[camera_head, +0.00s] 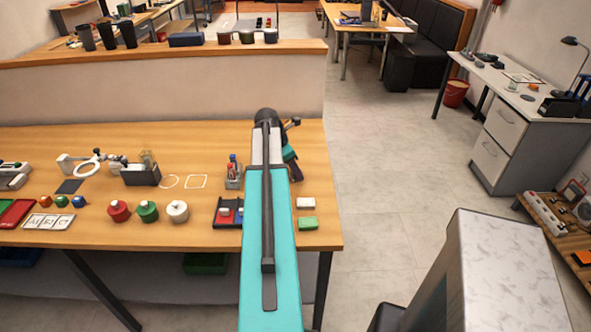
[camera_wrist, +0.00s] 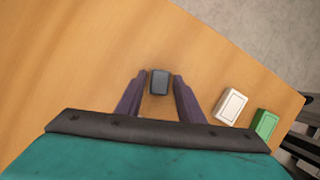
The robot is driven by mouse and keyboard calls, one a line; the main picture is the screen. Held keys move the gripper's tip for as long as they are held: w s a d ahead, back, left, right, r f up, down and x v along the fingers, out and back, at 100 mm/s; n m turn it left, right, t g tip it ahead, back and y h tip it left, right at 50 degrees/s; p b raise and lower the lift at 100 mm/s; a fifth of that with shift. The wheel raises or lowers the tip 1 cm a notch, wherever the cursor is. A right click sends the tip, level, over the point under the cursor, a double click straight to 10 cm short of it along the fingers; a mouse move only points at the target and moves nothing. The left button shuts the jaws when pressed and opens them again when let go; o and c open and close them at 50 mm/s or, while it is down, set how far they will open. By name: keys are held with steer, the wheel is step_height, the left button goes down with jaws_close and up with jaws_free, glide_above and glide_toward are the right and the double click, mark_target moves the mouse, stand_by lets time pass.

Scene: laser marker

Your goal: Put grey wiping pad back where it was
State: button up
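The grey wiping pad (camera_wrist: 160,82) is a small dark grey block in the wrist view, over the wooden table top. My gripper (camera_wrist: 160,77) is open, with one dark finger on each side of the pad. A narrow gap shows between the pad and each finger. I cannot tell how far the fingertips are above the table.
A white block (camera_wrist: 230,105) and a green block (camera_wrist: 265,123) lie right of my gripper, near the table edge. In the head view a dark tray (camera_head: 229,212) and a pen holder (camera_head: 233,175) stand left of my arm. Several coloured round-topped pieces stand farther left.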

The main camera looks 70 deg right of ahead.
steer(key=shift+o, duration=0.2)
steer(key=shift+r, duration=0.1)
steer(key=b+v, duration=0.2)
steer(key=v, duration=1)
stand_by(0.3)
stand_by(0.8)
